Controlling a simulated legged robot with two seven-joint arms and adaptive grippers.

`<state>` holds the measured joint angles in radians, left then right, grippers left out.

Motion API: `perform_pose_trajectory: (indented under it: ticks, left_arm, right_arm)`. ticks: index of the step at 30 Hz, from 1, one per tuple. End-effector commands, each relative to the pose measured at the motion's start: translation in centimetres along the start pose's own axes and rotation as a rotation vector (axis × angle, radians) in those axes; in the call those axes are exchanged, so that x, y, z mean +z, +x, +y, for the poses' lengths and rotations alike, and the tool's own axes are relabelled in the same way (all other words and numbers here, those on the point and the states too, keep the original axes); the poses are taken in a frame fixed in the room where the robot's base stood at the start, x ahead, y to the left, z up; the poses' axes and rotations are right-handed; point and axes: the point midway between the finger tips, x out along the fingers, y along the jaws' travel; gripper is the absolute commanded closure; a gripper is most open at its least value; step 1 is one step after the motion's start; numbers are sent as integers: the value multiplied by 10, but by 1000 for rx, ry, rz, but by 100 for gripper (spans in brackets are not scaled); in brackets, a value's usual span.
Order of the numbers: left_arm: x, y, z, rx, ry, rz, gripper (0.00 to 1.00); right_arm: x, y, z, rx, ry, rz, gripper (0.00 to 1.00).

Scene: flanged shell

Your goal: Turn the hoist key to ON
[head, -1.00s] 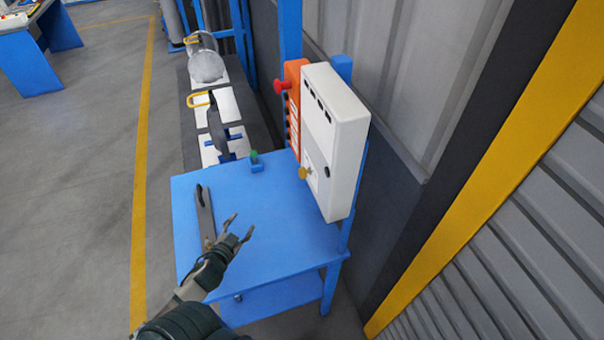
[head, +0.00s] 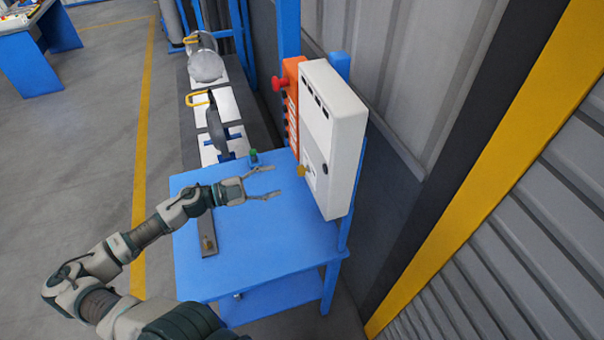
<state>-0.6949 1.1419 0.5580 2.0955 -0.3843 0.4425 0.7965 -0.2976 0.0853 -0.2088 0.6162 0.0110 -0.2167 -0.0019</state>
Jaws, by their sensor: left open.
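The hoist key appears as a small yellow key (head: 301,171) on the left-facing front of a white control box (head: 335,140). The box is mounted upright at the right edge of a blue table (head: 285,245). My left gripper (head: 277,182) is open and empty above the table, its fingers pointing right toward the key. A short gap separates the fingertips from the key. The key's exact position and any ON marking are too small to read. My right gripper is not in view.
An orange box (head: 291,100) with a red button (head: 279,83) stands behind the white box. A dark flat tool (head: 208,232) lies on the table under my left arm. A small green-topped blue item (head: 254,158) sits at the table's back edge. The table's front right is clear.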

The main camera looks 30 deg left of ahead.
Motion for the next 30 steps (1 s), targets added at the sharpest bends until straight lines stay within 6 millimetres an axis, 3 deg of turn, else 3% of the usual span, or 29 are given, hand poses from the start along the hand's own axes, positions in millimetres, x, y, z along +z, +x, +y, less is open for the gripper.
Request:
perform_pose_trajectory:
  ticks: [6, 15, 22, 30]
  left_arm:
    - [5, 38, -1, -4, 3, 0, 42]
    - [0, 72, -2, -6, 3, -2, 42]
    - [-2, 89, 0, -3, 4, -3, 42]
    - [3, 92, -1, -4, -1, -3, 42]
  right_arm:
    - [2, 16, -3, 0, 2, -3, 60]
    - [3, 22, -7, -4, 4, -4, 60]
    - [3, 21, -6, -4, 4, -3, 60]
    - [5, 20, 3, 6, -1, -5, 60]
